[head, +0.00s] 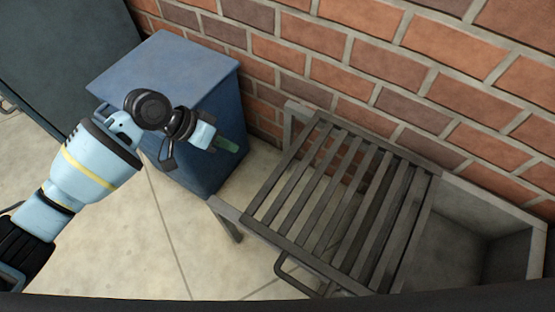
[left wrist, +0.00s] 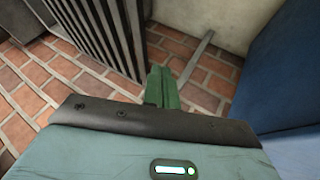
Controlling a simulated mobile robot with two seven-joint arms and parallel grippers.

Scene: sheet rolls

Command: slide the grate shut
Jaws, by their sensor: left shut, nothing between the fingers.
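The grate (head: 340,205), a frame of dark parallel metal bars, lies on a grey metal frame against the brick wall. A curved handle (head: 290,276) stands out from its near edge. An open grey box section (head: 480,235) shows to the right of the grate, uncovered. My left gripper (head: 228,146) is shut and empty, above and to the left of the grate, apart from it. In the left wrist view, its green fingers (left wrist: 162,88) are together, and the grate's bars (left wrist: 108,28) show at the upper left. My right gripper is not in view.
A blue cabinet (head: 165,68) stands left of the frame, close behind my left gripper; it fills the right of the left wrist view (left wrist: 292,70). The brick wall (head: 440,75) runs along the back. Open floor (head: 175,240) lies at the front left.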

